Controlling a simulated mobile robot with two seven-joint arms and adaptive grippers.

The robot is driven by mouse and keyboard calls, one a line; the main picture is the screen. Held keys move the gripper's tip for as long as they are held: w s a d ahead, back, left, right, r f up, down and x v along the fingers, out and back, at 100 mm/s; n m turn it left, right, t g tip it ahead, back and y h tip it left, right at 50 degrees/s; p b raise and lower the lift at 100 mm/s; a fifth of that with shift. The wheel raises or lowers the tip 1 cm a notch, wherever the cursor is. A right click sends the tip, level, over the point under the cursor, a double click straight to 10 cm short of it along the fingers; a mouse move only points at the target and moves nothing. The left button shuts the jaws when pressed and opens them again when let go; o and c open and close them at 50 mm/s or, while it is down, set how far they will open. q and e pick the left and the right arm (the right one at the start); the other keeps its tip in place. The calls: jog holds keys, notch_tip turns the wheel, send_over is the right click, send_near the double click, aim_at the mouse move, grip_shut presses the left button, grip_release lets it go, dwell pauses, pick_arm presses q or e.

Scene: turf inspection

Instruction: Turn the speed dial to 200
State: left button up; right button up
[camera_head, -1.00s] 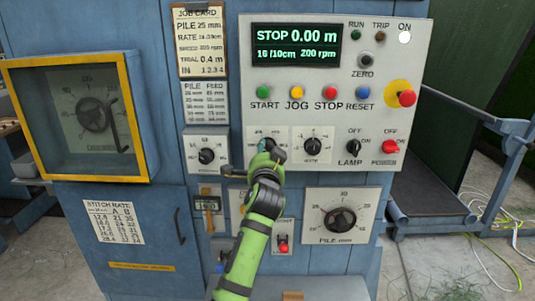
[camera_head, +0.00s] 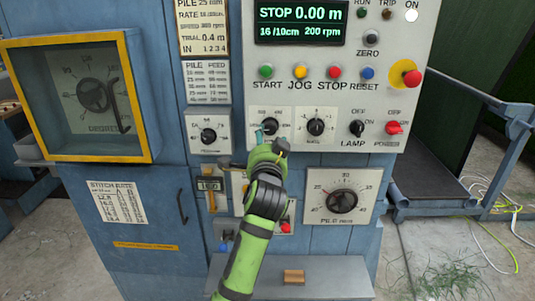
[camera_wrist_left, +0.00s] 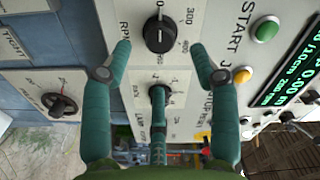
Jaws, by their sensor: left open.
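The speed dial (camera_head: 270,126) is a black knob on a white plate, left on the grey control panel. In the left wrist view the dial (camera_wrist_left: 159,33) shows "RPM", "300" and "400" around it, and a pale mark on its knob points to the top of that picture. The display (camera_head: 302,22) reads "STOP 0.00 m" and "200 rpm". My left gripper (camera_head: 264,143) is just below the dial in the head view. In the left wrist view the gripper (camera_wrist_left: 160,46) is open, its teal fingers apart on either side of the dial's lower edge. No grip on the knob shows.
Another knob (camera_head: 316,127) sits right beside the dial. The START button (camera_head: 265,71) and several other buttons are above. The lamp switch (camera_head: 356,128) and red power switch (camera_head: 393,127) are to the right. A pile dial (camera_head: 342,205) is below right, and a yellow-framed gauge (camera_head: 136,110) at left.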

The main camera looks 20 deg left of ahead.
pick_arm(q)
jog(key=v, duration=0.6)
jog(key=shift+s, duration=0.25)
jog(key=s+d+f+g+h, duration=0.1)
jog(key=d+f+g+h, duration=0.15)
jog(key=f, duration=1.55)
jog(key=s+d+f+g+h, duration=0.1)
jog(key=f+g+h, duration=0.15)
jog(key=f, duration=1.45)
jog(key=s+f+n+g, duration=0.1)
jog(key=s+f+g, duration=0.2)
jog(key=s+f, duration=0.55)
jog(key=s+f+n+g, duration=0.15)
jog(key=s+f, duration=0.45)
jog(key=f, duration=0.6)
jog(key=s+a+f+n+g, duration=0.1)
jog(key=s+f, duration=0.4)
jog(key=s, duration=0.7)
jog(key=s+a+f+n+g, duration=0.2)
jog(key=s+f, duration=0.4)
jog(key=s, duration=0.6)
jog(key=s+a+f+n+g, duration=0.1)
jog(key=s+a+f+g, duration=0.3)
jog(key=s, duration=0.8)
jog(key=shift+s+a+f, duration=0.2)
jog(key=shift+a+f, duration=0.25)
jog(key=shift+f, duration=0.45)
